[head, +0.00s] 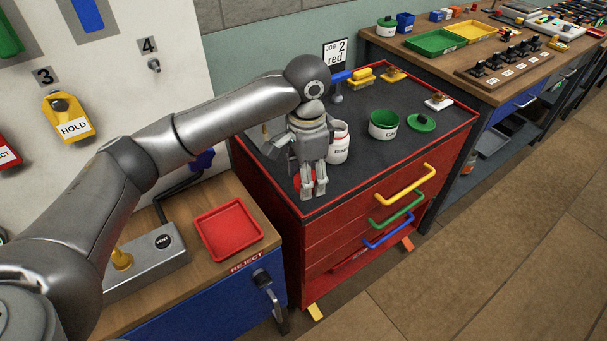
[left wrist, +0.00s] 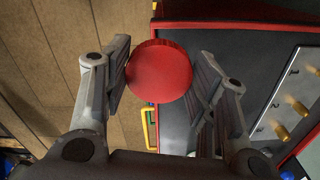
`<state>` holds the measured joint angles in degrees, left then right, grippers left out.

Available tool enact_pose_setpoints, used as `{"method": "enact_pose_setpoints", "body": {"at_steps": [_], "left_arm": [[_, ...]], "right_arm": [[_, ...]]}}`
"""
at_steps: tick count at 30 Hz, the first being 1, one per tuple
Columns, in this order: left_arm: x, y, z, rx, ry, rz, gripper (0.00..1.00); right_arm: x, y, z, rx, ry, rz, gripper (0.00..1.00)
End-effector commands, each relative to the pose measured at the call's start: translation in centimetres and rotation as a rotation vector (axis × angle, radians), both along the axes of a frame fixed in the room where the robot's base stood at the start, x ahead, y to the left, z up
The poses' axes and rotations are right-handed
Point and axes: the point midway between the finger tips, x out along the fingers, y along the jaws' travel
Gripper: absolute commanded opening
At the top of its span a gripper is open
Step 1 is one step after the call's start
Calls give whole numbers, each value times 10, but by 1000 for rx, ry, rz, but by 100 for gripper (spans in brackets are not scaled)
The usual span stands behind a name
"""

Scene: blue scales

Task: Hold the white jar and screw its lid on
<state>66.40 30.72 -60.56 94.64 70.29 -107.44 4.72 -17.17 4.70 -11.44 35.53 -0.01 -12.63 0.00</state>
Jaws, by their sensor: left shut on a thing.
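The white jar (head: 339,146) stands upright on the dark top of the red cart, beside and partly behind my left gripper in the head view. Its label is partly hidden, and no lid shows on it. My left gripper (head: 313,192) points down near the cart's front left corner, to the left of the jar. It is shut on a round red lid (left wrist: 160,80), seen between the fingers in the left wrist view. In the head view only a bit of the red lid (head: 299,183) shows beside the fingers. My right gripper is in neither view.
A blue-handled tool (head: 343,76) stands behind. A red tray (head: 228,229) lies on the wooden bench at the left. The cart's front middle is clear.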

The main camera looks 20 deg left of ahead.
Motion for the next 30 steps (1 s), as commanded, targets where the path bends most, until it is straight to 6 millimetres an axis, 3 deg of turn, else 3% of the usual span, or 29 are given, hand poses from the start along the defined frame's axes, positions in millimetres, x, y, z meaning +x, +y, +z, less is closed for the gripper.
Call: {"method": "enact_pose_setpoints", "body": {"at_steps": [3, 10, 25, 30], "left_arm": [[-22, -10, 10, -2, -1, -5, 40], [-51, -24, 25, -2, -1, -2, 40], [-60, -28, 29, -1, 0, 1, 40], [-62, -24, 27, -1, -1, 30, 40]], "right_arm": [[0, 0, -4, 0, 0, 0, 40], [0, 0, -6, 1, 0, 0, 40], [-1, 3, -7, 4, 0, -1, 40], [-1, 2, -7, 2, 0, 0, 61]]}}
